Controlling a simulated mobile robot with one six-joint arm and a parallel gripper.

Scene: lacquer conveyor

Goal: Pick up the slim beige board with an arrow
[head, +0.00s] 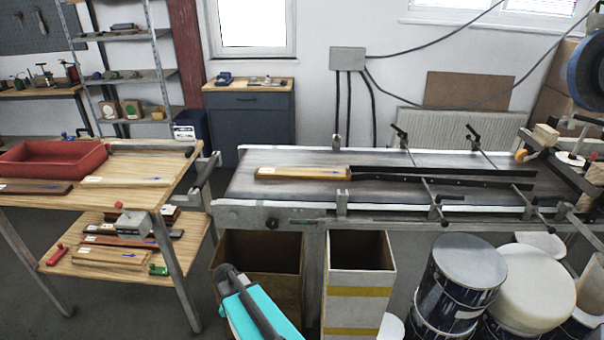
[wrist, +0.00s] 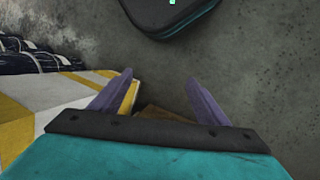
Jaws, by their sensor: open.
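A slim beige board (head: 125,182) with a small blue mark, which may be the arrow, lies flat on the left wooden table in the head view. A thicker pale board (head: 108,258) with a blue mark lies on that table's lower shelf. A light brown board (head: 302,173) with a white label lies on the conveyor. My gripper (wrist: 158,80) is open and empty in the wrist view, pointing down over the grey floor near the cartons. It is well away from the boards. My teal arm shows at the bottom of the head view; the fingertips are not visible there.
A red bin (head: 55,158) and a dark brown board (head: 35,187) share the left tabletop. Under the conveyor (head: 240,188) stand an open brown carton (head: 230,285) and a yellow-striped carton (head: 355,305), which also shows in the wrist view (wrist: 60,100). Paint drums (head: 465,280) stand at right.

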